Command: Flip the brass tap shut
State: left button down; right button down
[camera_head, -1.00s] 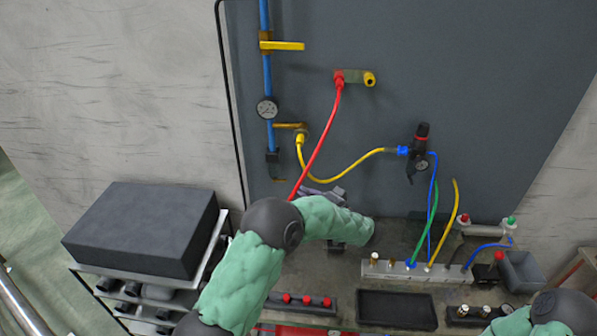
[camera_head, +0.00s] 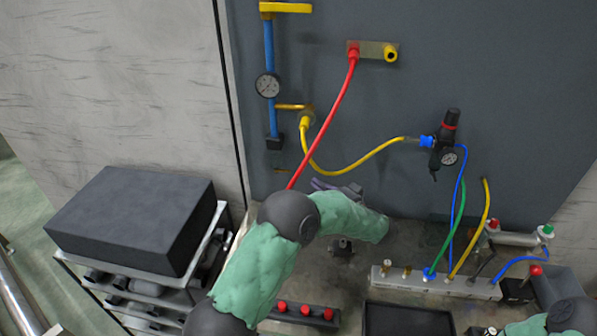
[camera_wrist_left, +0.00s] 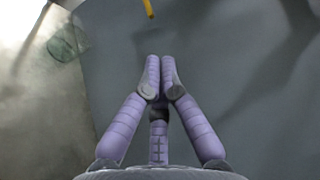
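A flat yellow brass-coloured lever (camera_head: 286,8) lies sideways across the top of the blue pipe (camera_head: 268,48) on the grey panel, at the upper edge of the head view. A smaller brass fitting (camera_head: 293,107) sits lower on the same pipe, where the yellow hose joins. I cannot tell for sure which is the tap. My left gripper (camera_head: 337,190) is mostly hidden behind my forearm, well below both. In the left wrist view its purple fingers (camera_wrist_left: 160,66) are together with nothing between them. A yellow piece (camera_wrist_left: 148,8) shows beyond the fingertips, apart from them. My right gripper is out of view.
A red hose (camera_head: 333,115) runs from the panel down behind my left arm. The yellow hose (camera_head: 360,161) loops right to a black regulator (camera_head: 446,140). A gauge (camera_head: 267,86) sits on the pipe. A valve block (camera_head: 435,281) stands on the bench. A dark box (camera_head: 135,220) is at left.

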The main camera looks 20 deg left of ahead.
aim_at(282, 170)
pick_arm(q)
jog(key=shift+s+r, duration=0.1)
jog(key=shift+s, duration=0.05)
jog(key=b+x, duration=0.1)
jog(key=x, duration=0.9)
dwell(0.4)
